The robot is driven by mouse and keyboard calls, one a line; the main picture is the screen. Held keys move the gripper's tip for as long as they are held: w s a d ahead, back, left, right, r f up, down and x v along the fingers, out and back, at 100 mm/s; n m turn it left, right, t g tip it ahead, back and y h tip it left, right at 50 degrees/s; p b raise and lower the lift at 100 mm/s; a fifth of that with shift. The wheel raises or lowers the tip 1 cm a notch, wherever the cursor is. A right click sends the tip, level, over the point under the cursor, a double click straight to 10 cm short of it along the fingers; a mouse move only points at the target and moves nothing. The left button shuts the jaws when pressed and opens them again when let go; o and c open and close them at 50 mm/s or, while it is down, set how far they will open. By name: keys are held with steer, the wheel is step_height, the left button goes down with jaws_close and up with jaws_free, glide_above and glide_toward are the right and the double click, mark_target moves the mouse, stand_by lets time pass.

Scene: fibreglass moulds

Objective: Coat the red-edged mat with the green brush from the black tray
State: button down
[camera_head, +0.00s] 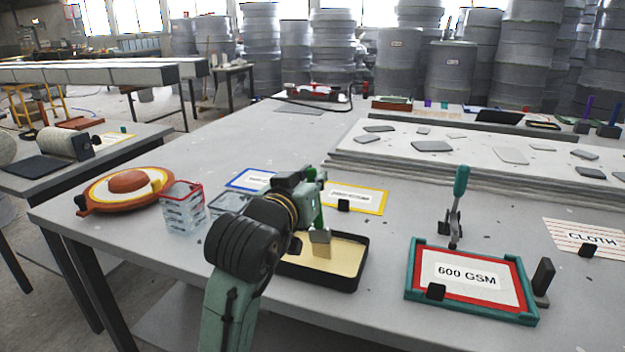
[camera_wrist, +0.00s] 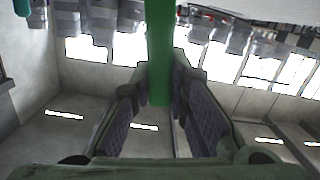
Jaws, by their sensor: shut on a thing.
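My gripper (camera_head: 316,190) is shut on the green brush (camera_head: 319,217), whose handle also shows between the fingers in the wrist view (camera_wrist: 160,50). The brush hangs upright, with its pale head down over the black tray (camera_head: 345,290). The tray holds a cream-coloured layer. I cannot tell whether the bristles touch it. The red-edged mat (camera_head: 508,272), labelled "600 GSM", lies flat in a teal frame (camera_head: 470,313) to the right of the tray. Its surface looks white. My arm hides the tray's left part.
A teal-handled clamp (camera_head: 458,200) stands behind the mat. Black blocks sit at the mat's front left and right side (camera_head: 543,277). A yellow-edged sheet (camera_head: 372,198) lies behind the tray. A clear bin (camera_head: 182,208) and an orange round mould (camera_head: 125,188) stand left. Table between tray and mat is clear.

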mark_target(309, 168)
steer(key=shift+r, duration=0.1)
steer(key=shift+w+a+r+p, duration=0.15)
steer(key=shift+r+p, duration=0.85)
steer(key=shift+r, duration=0.05)
steer(key=shift+w+a+r+p, duration=0.15)
steer(key=shift+r+p, duration=0.85)
step_height(309, 168, up, 5)
steer(key=p, duration=0.4)
steer(key=shift+r+p, duration=0.1)
steer(key=shift+p, duration=0.25)
steer(key=shift+f, duration=0.2)
